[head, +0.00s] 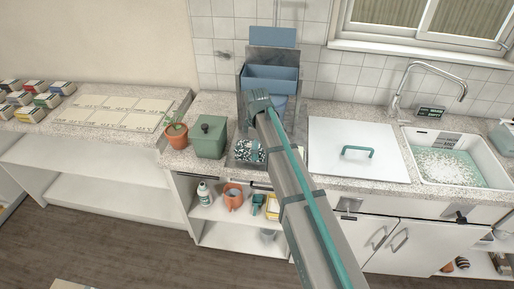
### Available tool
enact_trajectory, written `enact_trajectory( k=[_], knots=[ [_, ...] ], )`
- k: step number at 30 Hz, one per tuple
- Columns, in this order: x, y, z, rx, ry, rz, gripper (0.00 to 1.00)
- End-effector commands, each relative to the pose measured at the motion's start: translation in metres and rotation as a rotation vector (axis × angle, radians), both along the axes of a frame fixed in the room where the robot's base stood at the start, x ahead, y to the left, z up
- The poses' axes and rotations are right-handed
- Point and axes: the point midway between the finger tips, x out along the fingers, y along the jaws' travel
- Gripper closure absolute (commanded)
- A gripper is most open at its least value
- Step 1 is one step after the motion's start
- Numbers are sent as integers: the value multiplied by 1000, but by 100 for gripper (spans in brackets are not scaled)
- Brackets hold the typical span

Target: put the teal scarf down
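My gripper (261,101) is at the far end of my arm, in front of a blue-grey open-topped bin (270,78) by the tiled wall. I see it from behind, so its fingers and anything between them are hidden. No teal scarf can be made out; a teal strip runs along my arm and looks like part of it.
A tray of black and white bits (248,152) lies below my gripper. A green lidded box (208,137) and potted plant (176,134) stand left. A white lid with a teal handle (357,152) and a foamy sink (448,166) are right.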

Motion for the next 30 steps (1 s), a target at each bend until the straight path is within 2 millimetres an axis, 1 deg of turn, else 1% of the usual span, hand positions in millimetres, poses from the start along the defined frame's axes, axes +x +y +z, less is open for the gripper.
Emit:
enact_trajectory(
  k=[7,11,14,24,27,30],
  knots=[
    [0,0,6,0,-1,0,5],
    [1,0,19,1,-2,0,5],
    [1,0,34,1,-3,0,5],
    [1,0,94,1,-2,0,5],
    [1,0,107,1,-2,0,5],
    [1,0,116,0,-1,0,5]
  ],
)
